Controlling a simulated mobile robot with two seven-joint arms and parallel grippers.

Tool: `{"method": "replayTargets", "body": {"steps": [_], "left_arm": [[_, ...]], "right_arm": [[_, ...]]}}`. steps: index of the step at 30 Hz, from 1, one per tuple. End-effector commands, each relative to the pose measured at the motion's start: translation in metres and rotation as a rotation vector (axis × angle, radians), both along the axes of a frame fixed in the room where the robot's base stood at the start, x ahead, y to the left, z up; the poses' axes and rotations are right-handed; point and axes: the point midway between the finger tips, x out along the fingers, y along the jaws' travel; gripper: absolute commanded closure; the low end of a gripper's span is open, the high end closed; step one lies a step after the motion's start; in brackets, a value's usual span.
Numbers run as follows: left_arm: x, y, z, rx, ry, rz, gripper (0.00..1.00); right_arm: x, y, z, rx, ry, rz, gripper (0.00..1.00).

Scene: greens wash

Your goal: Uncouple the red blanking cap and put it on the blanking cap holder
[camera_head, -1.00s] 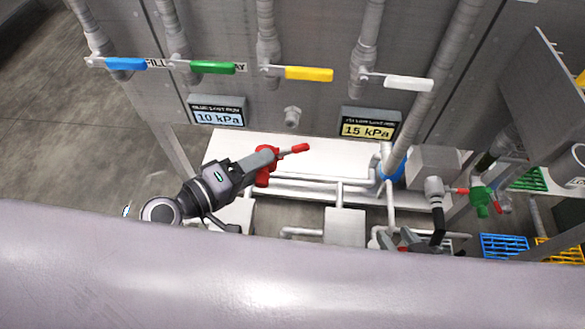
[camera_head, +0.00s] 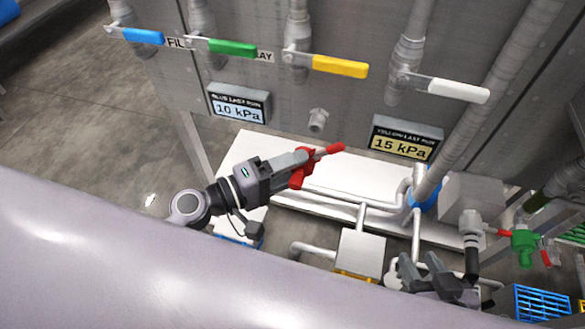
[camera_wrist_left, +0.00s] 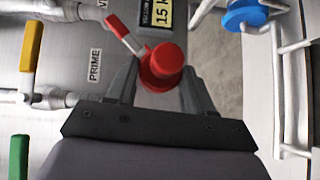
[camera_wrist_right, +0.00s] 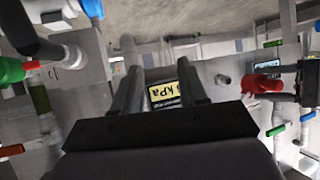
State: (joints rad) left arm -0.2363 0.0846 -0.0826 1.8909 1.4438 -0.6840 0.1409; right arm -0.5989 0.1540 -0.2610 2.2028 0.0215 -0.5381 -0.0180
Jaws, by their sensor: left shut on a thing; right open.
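The red blanking cap (camera_head: 302,172), with a red-tipped lever, is between the fingers of my left gripper (camera_head: 296,163). That gripper is shut on it. The cap appears clear of the wall, below and in front of a bare metal stub (camera_head: 318,120). In the left wrist view the cap (camera_wrist_left: 163,70) fills the space between the fingertips. The right wrist view also shows the cap (camera_wrist_right: 262,84) at the right. My right gripper (camera_head: 428,268) is open and empty, low at the right, by the pipework. I cannot tell which fitting is the blanking cap holder.
Blue, green, yellow (camera_head: 340,67) and white (camera_head: 458,91) valve handles line the wall above. A 10 kPa display (camera_head: 238,104) and a 15 kPa display (camera_head: 405,142) flank the stub. White pipes (camera_head: 345,198) run below. A green valve (camera_head: 523,243) stands at the right.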

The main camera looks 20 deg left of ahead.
Motion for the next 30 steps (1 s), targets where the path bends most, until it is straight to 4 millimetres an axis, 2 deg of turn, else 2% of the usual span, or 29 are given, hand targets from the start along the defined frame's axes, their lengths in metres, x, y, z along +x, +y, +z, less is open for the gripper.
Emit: {"method": "replayTargets", "body": {"steps": [22, 30], "left_arm": [[0.058, 0.000, 0.000, -0.004, -0.003, 0.000, 0.85], [0.055, 0.000, 0.000, -0.004, -0.001, 0.000, 0.85]], "right_arm": [[0.002, 0.007, 0.001, 0.003, -0.026, 0.019, 0.57], [0.004, 0.008, 0.004, 0.004, -0.032, 0.020, 0.57]]}}
